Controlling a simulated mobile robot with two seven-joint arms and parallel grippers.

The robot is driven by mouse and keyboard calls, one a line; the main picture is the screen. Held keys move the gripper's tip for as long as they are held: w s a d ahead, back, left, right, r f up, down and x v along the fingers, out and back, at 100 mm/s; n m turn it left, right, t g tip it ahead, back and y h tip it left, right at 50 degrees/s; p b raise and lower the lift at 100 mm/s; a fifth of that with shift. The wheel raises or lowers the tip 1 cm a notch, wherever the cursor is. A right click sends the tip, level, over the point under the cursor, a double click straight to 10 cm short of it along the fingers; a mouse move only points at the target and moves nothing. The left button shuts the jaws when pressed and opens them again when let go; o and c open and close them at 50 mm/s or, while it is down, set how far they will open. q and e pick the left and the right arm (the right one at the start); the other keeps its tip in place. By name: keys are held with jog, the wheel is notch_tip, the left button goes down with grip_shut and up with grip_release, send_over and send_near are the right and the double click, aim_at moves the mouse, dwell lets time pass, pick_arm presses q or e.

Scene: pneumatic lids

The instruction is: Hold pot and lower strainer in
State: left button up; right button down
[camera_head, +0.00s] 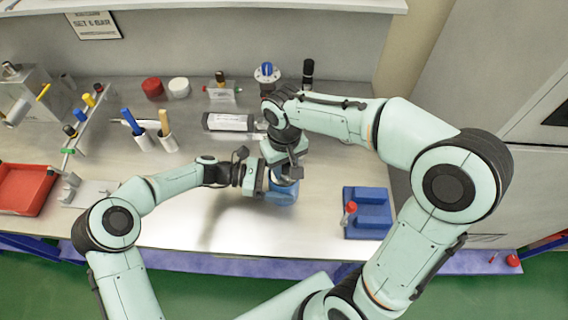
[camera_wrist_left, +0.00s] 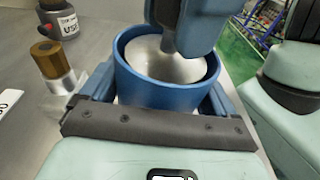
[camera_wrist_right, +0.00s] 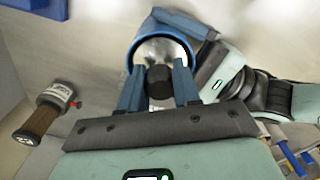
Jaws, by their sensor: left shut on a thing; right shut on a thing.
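A blue pot (camera_head: 283,194) is above or on the bench near its front middle; I cannot tell whether it touches. My left gripper (camera_wrist_left: 160,88) is shut on the pot (camera_wrist_left: 158,93), one finger on each side. The silver strainer (camera_wrist_left: 150,60) shows inside the pot's blue rim, with a stem rising from it. My right gripper (camera_wrist_right: 158,82) comes from above and is shut on the strainer's black knob (camera_wrist_right: 159,83). In the right wrist view the blue rim surrounds the strainer's silver surface (camera_wrist_right: 172,50). The right gripper hides part of the strainer; its depth is unclear.
A blue block (camera_head: 368,222) with a red-tipped item stands at right. A labelled cylinder (camera_head: 228,122) lies behind the arms, with several small fittings. A red tray (camera_head: 24,190) and tool holders (camera_head: 168,143) are at left. The front left bench (camera_head: 180,225) is clear.

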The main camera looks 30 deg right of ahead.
jog(key=c, duration=0.7)
grip_release()
notch_tip(320, 180, up, 12)
jog(key=shift+s, duration=0.1)
